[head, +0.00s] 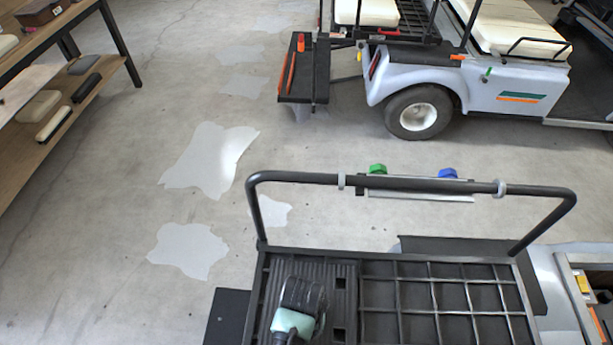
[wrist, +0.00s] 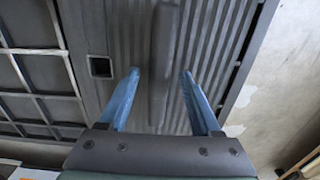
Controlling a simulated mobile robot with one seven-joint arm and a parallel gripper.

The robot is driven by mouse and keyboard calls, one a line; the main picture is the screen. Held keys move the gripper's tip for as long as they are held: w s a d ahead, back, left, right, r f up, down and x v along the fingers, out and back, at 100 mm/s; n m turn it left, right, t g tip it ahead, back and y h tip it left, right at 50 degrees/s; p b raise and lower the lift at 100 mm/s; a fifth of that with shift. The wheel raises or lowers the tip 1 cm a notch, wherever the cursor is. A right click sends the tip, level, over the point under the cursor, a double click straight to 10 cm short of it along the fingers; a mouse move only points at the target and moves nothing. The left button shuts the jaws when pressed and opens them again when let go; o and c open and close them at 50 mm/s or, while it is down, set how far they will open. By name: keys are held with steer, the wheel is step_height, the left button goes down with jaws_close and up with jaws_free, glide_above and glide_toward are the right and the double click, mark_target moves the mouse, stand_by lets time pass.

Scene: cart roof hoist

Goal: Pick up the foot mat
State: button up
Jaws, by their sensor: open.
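The foot mat (head: 335,307) is a dark, ribbed panel lying beside the open grid of a black rack in the head view. Its ribs fill the middle of the wrist view (wrist: 218,48). A smooth dark raised bar (wrist: 160,60) runs along the ribbed surface. My gripper (wrist: 158,90) is open, with one blue finger on each side of the bar and a visible gap to each. I cannot tell how far down the fingertips reach. In the head view my gripper (head: 303,296) is over the mat and hides part of it.
A black tubular rail (head: 400,183) rises behind the rack (head: 440,298). Green (head: 377,170) and blue (head: 447,173) knobs show just beyond the rail. A white cart (head: 475,85) stands at the back right. A wooden shelf (head: 15,75) stands at the left, with open floor between.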

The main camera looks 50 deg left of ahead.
steer(key=shift+f, duration=0.2)
stand_by(0.6)
jaws_close()
stand_by(0.4)
